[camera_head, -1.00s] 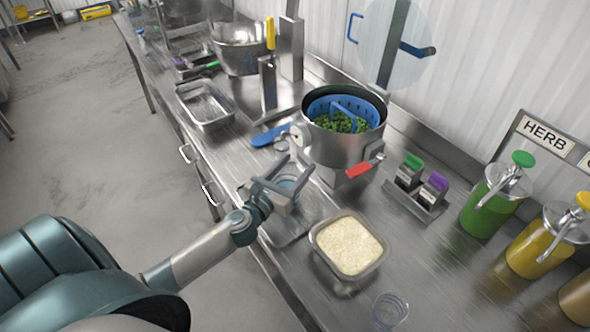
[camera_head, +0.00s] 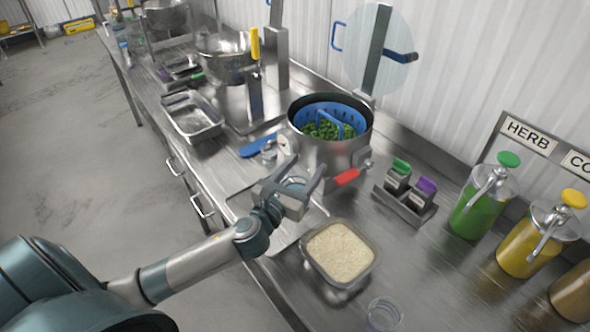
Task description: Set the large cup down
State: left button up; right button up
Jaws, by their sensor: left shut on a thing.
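My left gripper (camera_head: 296,188) is shut on a clear cup (camera_head: 292,183), mostly hidden between the fingers. It holds the cup over the counter, in front of the steel pot and behind the rice container. I cannot tell whether the cup's base touches anything. A flat metal tray (camera_head: 283,241) lies partly under the gripper and forearm. A second clear cup (camera_head: 384,314) stands at the bottom edge of the view, right of the rice. The rice container (camera_head: 371,262) is a square metal pan full of white rice. My right gripper is not in view.
The steel pot (camera_head: 333,158) with a blue basket of green food stands close behind the gripper. Green (camera_head: 474,215) and yellow (camera_head: 525,247) pump jars stand further right. Bare counter (camera_head: 415,265) lies right of the rice.

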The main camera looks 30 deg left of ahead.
pick_arm(q)
jog(key=shift+d+r+b, duration=0.1)
jog(key=shift+d+r, duration=0.4)
jog(key=shift+d, duration=0.35)
jog(key=shift+d+r+b, duration=0.15)
jog(key=shift+d+r, duration=0.35)
jog(key=shift+d, duration=0.3)
jog(key=shift+d+r+b, duration=0.1)
jog(key=shift+d+r, duration=0.4)
jog(key=shift+d, duration=0.35)
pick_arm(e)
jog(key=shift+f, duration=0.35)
